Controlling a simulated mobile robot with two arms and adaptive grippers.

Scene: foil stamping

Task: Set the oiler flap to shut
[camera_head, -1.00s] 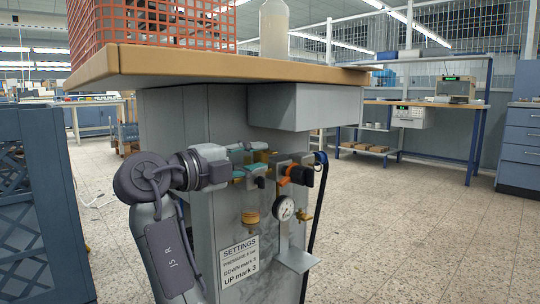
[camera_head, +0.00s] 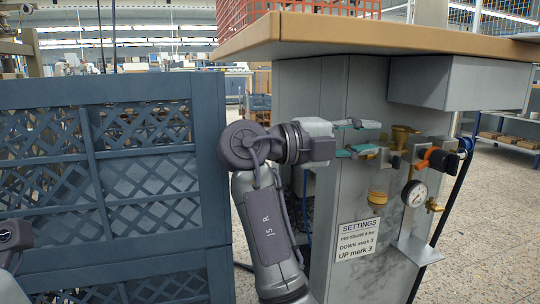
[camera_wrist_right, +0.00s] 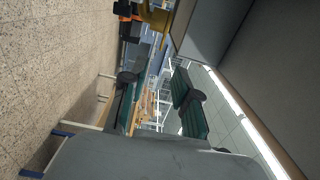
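A brass fitting with a wide round top (camera_head: 404,132), apparently the oiler, sits on the side of the grey machine pedestal (camera_head: 340,180). I cannot make out a separate flap or whether it is open or shut. My right gripper (camera_head: 362,138) is open and empty, its teal-padded fingers spread just left of the brass fitting and apart from it. In the right wrist view a yellow brass part (camera_wrist_right: 156,16) shows at the top, beyond the open fingers (camera_wrist_right: 160,95). Only a piece of my left arm shows at the left edge; its gripper is out of view.
Right of the fitting are an orange and black knob (camera_head: 438,158), a pressure gauge (camera_head: 414,193) and a small shelf (camera_head: 416,250). An amber-topped part (camera_head: 377,198) and a settings sign (camera_head: 357,240) are below. The tabletop (camera_head: 390,40) overhangs. A blue crate (camera_head: 110,265) stands left.

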